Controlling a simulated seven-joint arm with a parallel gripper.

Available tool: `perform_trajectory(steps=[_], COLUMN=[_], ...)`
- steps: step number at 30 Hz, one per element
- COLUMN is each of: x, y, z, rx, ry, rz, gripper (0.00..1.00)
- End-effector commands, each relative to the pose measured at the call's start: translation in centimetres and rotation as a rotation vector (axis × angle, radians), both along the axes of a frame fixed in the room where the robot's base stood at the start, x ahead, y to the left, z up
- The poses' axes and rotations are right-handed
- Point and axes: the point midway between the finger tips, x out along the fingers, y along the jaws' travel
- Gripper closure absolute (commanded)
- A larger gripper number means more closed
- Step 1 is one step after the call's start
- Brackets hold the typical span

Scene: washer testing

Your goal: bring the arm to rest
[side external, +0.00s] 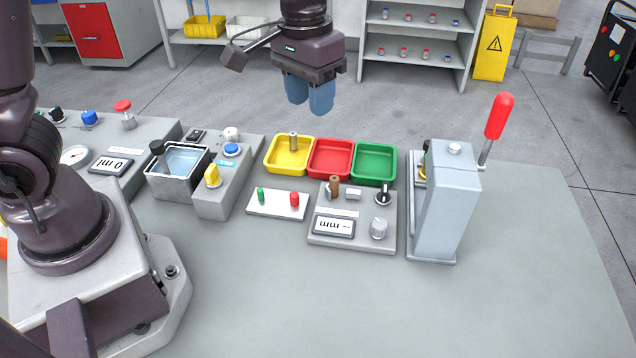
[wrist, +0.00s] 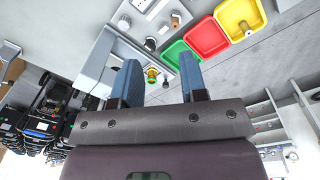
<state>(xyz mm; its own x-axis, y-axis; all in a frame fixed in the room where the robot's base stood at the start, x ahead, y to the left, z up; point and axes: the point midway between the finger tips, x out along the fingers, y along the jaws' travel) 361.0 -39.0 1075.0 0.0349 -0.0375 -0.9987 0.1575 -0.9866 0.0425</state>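My gripper (side external: 309,103) hangs in the air beyond the far edge of the bench, above and behind the coloured trays. Its two blue fingers point down in the side view. In the wrist view the fingers of my gripper (wrist: 159,66) stand apart with a clear gap. Nothing is held between them. A brass-and-green part (wrist: 152,77) shows through the gap, in the background at the lever press.
Yellow (side external: 273,166), red (side external: 330,174) and green (side external: 374,177) trays line the bench; a small metal cylinder (side external: 293,141) stands in the yellow one. The lever press (side external: 448,205) rises at right. The bench (side external: 530,260) is clear right of it. Shelves (side external: 415,38) stand behind.

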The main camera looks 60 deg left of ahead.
Motion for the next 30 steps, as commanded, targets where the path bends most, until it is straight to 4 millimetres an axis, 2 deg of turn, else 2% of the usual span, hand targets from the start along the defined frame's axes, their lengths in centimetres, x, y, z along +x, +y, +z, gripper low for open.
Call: perform_trajectory(steps=[1,6,12,15,19,24,30], x=[-1.7,-7.2,-13.0,-15.0,-16.3,-16.5,-16.5], y=[0.4,1.6,2.8,3.2,3.6,3.9,3.9], z=[1.5,4.4,6.3,6.9,7.9,9.0,9.1], rx=[-0.006,0.001,0.038,0.055,0.071,0.078,0.079], ry=[-0.032,-0.129,-0.262,-0.329,-0.403,-0.459,-0.459], rz=[-0.031,-0.133,-0.192,-0.185,-0.168,-0.150,-0.145], gripper=[0.61,0.61,0.61,0.61,0.61,0.61,0.61])
